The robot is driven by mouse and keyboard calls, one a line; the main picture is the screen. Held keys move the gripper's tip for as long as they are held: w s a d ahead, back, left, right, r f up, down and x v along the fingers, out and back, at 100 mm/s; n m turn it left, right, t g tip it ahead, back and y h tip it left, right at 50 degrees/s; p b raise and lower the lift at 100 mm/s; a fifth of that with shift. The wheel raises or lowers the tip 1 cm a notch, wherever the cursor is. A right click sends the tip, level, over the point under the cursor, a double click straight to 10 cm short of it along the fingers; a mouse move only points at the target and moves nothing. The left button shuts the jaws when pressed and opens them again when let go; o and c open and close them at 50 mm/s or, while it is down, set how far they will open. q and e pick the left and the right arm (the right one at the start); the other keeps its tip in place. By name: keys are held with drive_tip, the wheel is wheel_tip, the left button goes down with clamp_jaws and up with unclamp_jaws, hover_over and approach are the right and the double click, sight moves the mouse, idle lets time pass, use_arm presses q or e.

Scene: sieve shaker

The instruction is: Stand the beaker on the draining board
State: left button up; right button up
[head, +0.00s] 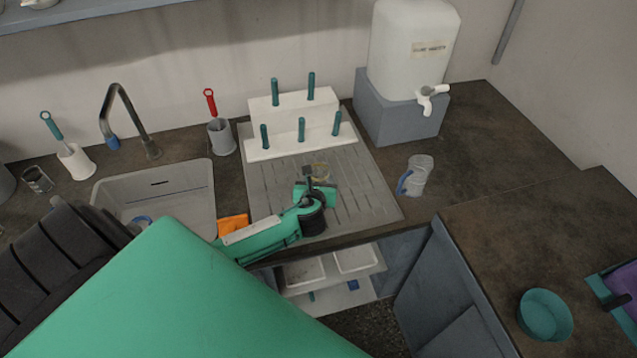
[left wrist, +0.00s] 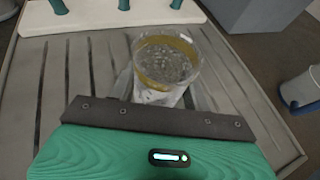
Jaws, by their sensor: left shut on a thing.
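The beaker is a clear glass with a yellowish rim. It shows in the left wrist view (left wrist: 167,65) and as a small rim in the head view (head: 321,169). My left gripper (head: 314,186) is shut on the beaker, which is upright over the draining board (head: 365,190). The board is grooved and grey, and also fills much of the left wrist view (left wrist: 52,85). The gripper hides the beaker's lower part, so I cannot tell whether its base touches the board. My right gripper is not in view.
A white peg rack (head: 290,115) stands at the board's back. A blue-handled jug (head: 417,176) stands right of the board. The sink (head: 160,190) and an orange cloth (head: 233,226) lie left. The board's right side is clear.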

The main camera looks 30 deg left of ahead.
use_arm(q)
drive_tip(key=shift+f, duration=0.55)
drive_tip(key=shift+f, duration=0.15)
drive_tip(key=o, duration=1.1)
drive_tip(key=shift+c, duration=0.2)
drive_tip(key=shift+s+r, duration=0.1)
drive_tip(key=shift+r, duration=0.1)
drive_tip(key=b+v, duration=0.1)
drive_tip(key=v, duration=1.1)
